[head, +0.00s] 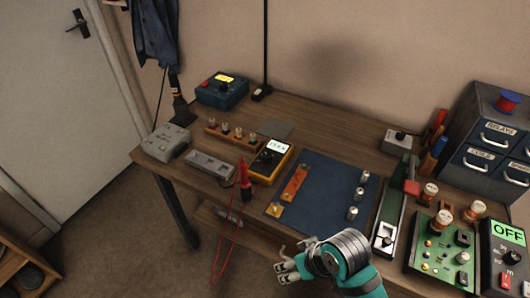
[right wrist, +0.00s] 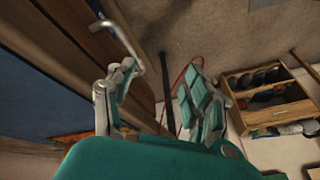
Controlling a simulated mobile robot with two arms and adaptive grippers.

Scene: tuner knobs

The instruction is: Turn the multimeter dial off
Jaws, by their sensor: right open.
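The multimeter (head: 270,162) is a yellow-edged black unit with a lit white display, lying on the workbench left of the blue mat. Its dark dial (head: 267,156) is below the display; its setting is too small to read. My right gripper (head: 281,269) is open and empty at the bench's front edge, to the front of the multimeter and apart from it. In the right wrist view its two fingers (right wrist: 162,88) stand apart with nothing between them. The multimeter cannot be made out there. My left gripper is not in view.
Red leads (head: 241,190) hang over the front edge near the multimeter. The blue mat (head: 325,185) holds an orange strip and several metal knobs. A black panel reading OFF (head: 508,232) stands at far right. A blue box (head: 222,92) stands behind, beside a bare bench area (head: 320,128).

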